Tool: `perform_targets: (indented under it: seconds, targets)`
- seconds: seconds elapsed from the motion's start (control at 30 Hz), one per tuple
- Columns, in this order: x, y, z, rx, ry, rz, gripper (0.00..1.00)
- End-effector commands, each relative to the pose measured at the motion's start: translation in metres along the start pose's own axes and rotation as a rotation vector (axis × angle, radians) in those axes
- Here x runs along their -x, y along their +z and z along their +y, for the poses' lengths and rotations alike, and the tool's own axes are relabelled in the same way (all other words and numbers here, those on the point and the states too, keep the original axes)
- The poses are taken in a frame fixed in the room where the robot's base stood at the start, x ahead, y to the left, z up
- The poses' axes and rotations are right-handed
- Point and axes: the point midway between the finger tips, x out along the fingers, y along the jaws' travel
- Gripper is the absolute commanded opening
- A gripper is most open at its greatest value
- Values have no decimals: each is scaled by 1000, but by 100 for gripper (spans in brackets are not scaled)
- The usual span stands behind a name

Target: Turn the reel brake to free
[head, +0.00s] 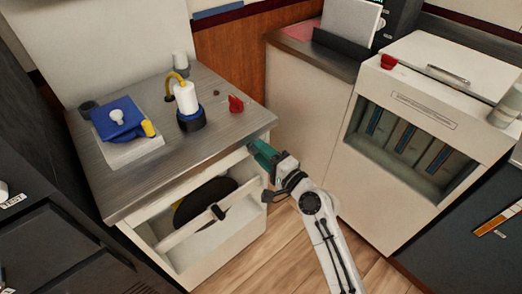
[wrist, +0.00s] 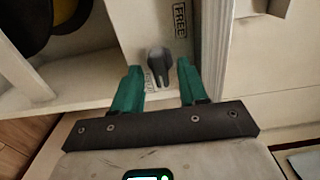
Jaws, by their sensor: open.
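The reel brake is a dark grey knob (wrist: 160,63) on the pale front panel of a cabinet in the wrist view. A FREE label (wrist: 180,19) sits above it in that picture. A second label (wrist: 149,80) beside its lower left is partly covered and unreadable. My gripper (wrist: 158,67) has green fingers, open, one on each side of the knob, with gaps showing. In the head view my gripper (head: 262,153) is at the cabinet's right front corner and hides the knob. A dark reel (head: 205,202) sits in the open cabinet front.
The metal cabinet top (head: 160,175) carries a blue block (head: 118,125), a white bottle (head: 186,98) and a red knob (head: 236,104). A white bin unit (head: 420,125) stands to the right. Wooden floor (head: 365,262) shows between the cabinets.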

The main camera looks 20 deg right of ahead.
Motion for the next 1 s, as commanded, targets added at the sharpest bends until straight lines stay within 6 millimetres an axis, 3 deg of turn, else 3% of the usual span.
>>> perform_targets:
  seconds: [0.43,0.83,1.0]
  targets:
    - [-10,0,0,1,1,0,42]
    - [-10,0,0,1,1,0,4]
    - [-9,0,1,10,1,0,3]
